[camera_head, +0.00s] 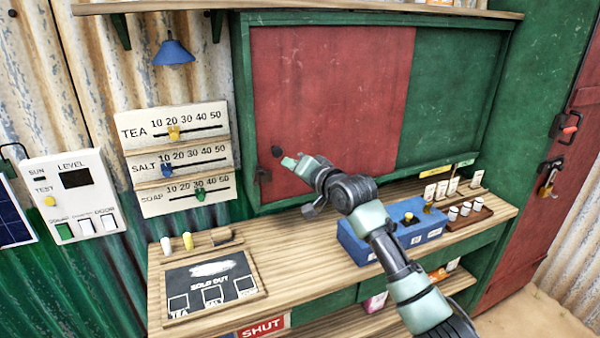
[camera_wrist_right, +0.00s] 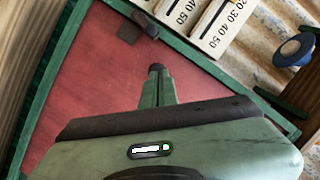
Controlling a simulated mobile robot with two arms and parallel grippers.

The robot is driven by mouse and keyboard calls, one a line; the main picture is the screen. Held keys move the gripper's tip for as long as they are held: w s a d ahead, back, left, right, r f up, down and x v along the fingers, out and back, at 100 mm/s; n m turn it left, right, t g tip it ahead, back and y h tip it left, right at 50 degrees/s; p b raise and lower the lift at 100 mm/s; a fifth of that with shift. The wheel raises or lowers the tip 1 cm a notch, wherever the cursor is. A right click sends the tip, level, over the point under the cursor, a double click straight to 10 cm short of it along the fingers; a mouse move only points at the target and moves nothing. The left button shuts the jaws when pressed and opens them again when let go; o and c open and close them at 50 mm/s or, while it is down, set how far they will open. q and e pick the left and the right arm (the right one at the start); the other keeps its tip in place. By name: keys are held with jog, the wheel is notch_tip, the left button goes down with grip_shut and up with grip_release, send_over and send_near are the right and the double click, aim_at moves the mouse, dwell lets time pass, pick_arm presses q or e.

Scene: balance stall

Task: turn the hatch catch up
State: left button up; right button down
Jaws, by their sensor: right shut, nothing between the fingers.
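The hatch catch (camera_head: 263,174) is a small dark piece at the lower left edge of the red hatch panel (camera_head: 340,90). In the right wrist view the catch (camera_wrist_right: 131,32) shows as a dark block with a short arm by the green frame. I cannot tell for certain which way it is turned. My right gripper (camera_head: 281,155) is shut and empty, its dark fingertips in front of the red panel, up and right of the catch in the head view. In the right wrist view the fingertips (camera_wrist_right: 156,70) look apart from the catch. My left gripper is not in view.
Left of the hatch hang the price slider boards (camera_head: 175,150) and a blue lamp (camera_head: 172,53). Below, the wooden counter (camera_head: 300,238) bears a sold-out board (camera_head: 212,283), a blue box (camera_head: 350,243) under my arm, and a tray of small white cups (camera_head: 470,215).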

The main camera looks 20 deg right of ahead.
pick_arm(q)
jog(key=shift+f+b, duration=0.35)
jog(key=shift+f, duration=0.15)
pick_arm(e)
jog(key=shift+v, duration=1.8)
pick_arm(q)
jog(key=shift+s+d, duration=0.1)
pick_arm(e)
jog(key=shift+d+f, duration=0.1)
jog(key=shift+d, duration=0.15)
